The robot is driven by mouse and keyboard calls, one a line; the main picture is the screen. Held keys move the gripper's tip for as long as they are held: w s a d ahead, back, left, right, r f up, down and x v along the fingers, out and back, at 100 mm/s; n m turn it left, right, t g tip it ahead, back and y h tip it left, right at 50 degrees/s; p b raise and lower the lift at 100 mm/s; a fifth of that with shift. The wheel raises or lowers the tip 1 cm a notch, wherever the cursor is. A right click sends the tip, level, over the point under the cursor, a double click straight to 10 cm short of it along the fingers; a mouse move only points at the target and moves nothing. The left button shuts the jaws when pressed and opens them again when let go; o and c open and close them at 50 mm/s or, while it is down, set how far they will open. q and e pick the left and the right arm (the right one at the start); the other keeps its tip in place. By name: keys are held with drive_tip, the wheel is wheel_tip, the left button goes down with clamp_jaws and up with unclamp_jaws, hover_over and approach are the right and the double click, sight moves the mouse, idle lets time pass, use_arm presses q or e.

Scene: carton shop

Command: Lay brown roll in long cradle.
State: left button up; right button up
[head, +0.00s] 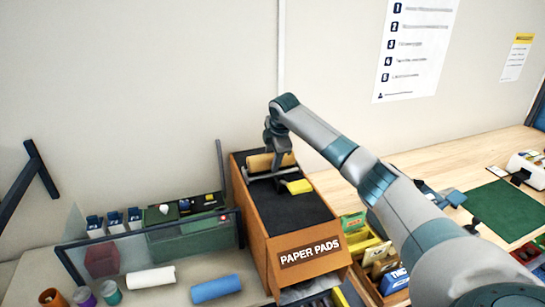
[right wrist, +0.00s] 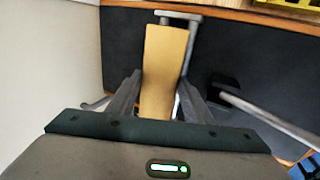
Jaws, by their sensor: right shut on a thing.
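The brown roll (head: 262,162) is a tan cylinder over the dark top of the wooden paper-pads unit. My right gripper (head: 277,146) comes down on it from above and is shut on it. In the right wrist view the roll (right wrist: 163,75) runs lengthwise between the two fingers of the gripper (right wrist: 158,105). The long cradle (head: 268,174) is a grey metal rail frame just below and in front of the roll. Its grey bar (right wrist: 187,55) runs close beside the roll in the wrist view. I cannot tell whether the roll rests on it. My left gripper is not in view.
White (head: 151,277) and blue (head: 216,288) rolls lie on the lower left table. A green bin (head: 196,239) stands left of the unit.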

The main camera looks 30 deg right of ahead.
drive_tip(key=shift+f, duration=0.55)
drive_tip(key=o, duration=1.2)
drive_tip(key=shift+r, duration=0.45)
drive_tip(key=shift+s+r, duration=0.1)
drive_tip(key=shift+r, duration=0.2)
drive_tip(key=shift+b+v, duration=2.35)
drive_tip(key=shift+v, duration=3.5)
drive_tip(key=shift+a+f, duration=0.1)
drive_tip(key=shift+f, duration=0.05)
